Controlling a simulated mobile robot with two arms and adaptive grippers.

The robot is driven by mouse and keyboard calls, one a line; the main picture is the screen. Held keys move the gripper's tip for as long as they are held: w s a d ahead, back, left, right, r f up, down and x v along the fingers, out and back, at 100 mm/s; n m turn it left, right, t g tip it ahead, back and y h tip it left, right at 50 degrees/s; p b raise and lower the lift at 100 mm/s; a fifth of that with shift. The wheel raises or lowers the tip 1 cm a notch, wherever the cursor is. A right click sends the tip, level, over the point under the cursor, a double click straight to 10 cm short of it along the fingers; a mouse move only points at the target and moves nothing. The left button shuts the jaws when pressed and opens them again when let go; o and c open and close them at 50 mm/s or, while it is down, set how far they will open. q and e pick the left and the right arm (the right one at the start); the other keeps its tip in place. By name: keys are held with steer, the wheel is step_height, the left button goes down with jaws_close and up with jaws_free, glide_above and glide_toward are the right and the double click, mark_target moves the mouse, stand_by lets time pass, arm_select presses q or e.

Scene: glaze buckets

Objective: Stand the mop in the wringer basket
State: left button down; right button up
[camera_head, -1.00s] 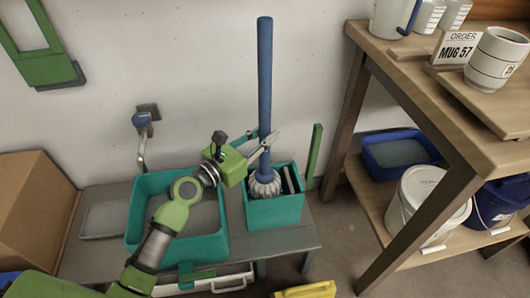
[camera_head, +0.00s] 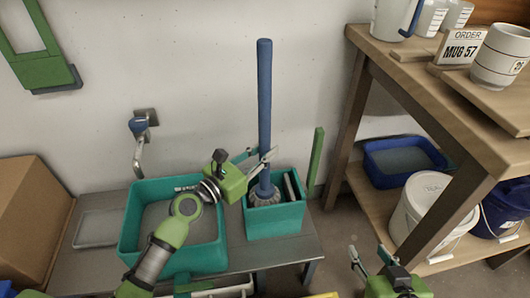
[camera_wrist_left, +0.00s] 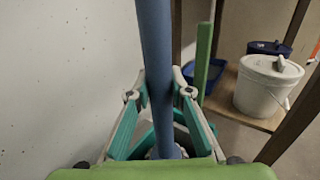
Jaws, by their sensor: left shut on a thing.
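The mop has a long blue handle (camera_head: 264,95) that stands nearly upright. Its grey-white head (camera_head: 264,196) is down inside the teal wringer basket (camera_head: 275,223), partly hidden by the basket's front wall. Whether the head touches the basket's floor is hidden. My left gripper (camera_head: 266,165) is shut on the handle just above the head. In the left wrist view the handle (camera_wrist_left: 156,60) passes between the two teal fingers. My right gripper (camera_head: 369,258) is at the lower right, away from the mop, and looks open and empty.
A teal basin (camera_head: 175,260) stands left of the basket on a grey bench (camera_head: 100,262), below a wall tap (camera_head: 140,125). A green upright post (camera_head: 315,160) is close to the basket's right. A wooden shelf unit (camera_head: 350,125) with buckets and mugs stands at the right.

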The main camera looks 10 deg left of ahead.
stand_by(0.3)
arm_select(q)
steer(key=c, duration=1.8)
jaws_free()
